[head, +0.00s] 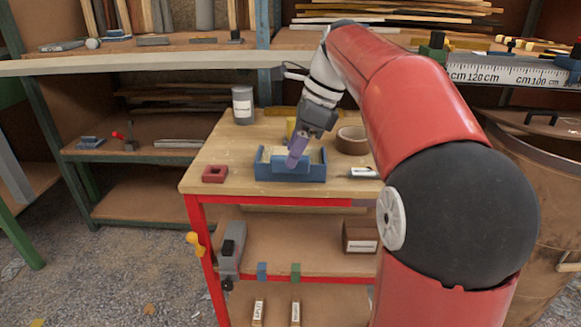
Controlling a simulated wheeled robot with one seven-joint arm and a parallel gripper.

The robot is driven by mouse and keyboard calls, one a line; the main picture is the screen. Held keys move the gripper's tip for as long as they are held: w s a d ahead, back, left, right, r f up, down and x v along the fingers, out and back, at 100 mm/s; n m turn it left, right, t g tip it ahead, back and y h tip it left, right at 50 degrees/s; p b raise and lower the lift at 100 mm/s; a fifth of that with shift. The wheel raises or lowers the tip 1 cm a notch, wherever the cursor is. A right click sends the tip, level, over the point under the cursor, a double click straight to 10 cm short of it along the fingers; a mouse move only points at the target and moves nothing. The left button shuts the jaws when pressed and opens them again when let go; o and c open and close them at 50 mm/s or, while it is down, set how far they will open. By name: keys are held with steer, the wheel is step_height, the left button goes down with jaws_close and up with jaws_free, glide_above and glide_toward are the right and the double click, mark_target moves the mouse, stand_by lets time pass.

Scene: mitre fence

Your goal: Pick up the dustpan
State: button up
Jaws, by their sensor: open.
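I cannot pick out a dustpan with certainty. A blue open-ended holder or tray (313,172) with raised sides sits near the front of the wooden cart top (232,150), with a pale piece inside it. A yellow thing (291,125) stands behind it, mostly hidden by my wrist. My gripper (296,160) points down at the blue holder, its purple fingers overlapping it in the picture. It is open, and I cannot tell whether it touches anything. A grey item with a black part (231,255) is at the cart's left side, lower down.
On the cart top are a grey can (243,105), a brown tape roll (352,140), a red square block (215,174) and a small white-and-dark tool (364,173). A brown box (360,237) sits on the shelf below. A workbench (190,63) runs behind.

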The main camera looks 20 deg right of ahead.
steer(key=shift+x, duration=1.5)
steer(key=shift+c, duration=0.5)
jaws_close()
